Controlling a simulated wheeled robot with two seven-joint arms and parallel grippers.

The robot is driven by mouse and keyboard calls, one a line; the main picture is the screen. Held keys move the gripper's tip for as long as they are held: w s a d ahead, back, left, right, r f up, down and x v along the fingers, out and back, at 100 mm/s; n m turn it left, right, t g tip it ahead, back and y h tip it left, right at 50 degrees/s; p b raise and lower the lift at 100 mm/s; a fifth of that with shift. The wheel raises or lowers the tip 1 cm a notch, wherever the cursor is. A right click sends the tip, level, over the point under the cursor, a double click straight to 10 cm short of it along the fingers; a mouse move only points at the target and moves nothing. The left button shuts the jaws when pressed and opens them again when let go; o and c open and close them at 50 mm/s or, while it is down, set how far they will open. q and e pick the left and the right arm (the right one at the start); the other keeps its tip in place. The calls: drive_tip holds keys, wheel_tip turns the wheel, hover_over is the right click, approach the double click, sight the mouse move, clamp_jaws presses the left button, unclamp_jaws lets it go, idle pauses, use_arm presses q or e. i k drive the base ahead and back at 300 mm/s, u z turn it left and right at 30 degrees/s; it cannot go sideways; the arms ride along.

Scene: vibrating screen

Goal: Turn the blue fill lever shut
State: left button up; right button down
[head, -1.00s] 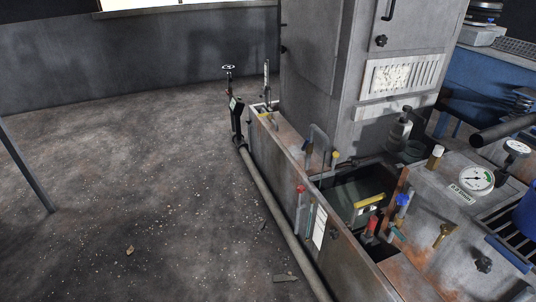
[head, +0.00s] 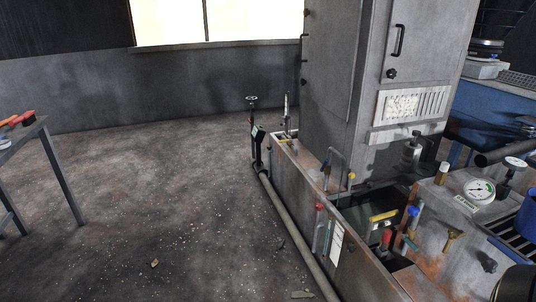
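A lever with a blue top (head: 413,211) stands at the right of the open pit in the machine's front, tilted slightly. It is the only blue-tipped lever I can make out; whether it is open or shut is too small to tell. Neither of my grippers is in the head view.
A red-capped lever (head: 319,207) and a yellow-capped one (head: 351,176) stand along the trough wall (head: 290,170). A white-faced gauge (head: 479,190) is at right. A tall grey cabinet (head: 340,90) rises behind. A table (head: 55,160) stands left; the floor between is mostly clear.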

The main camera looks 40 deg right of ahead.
sight(323, 169)
drive_tip(key=u, duration=0.25)
drive_tip(key=i, duration=2.5)
drive_tip(key=z, duration=1.3)
drive_tip(key=i, duration=1.15)
drive_tip(key=z, duration=1.55)
drive_tip(key=i, duration=0.65)
drive_tip(key=u, duration=0.1)
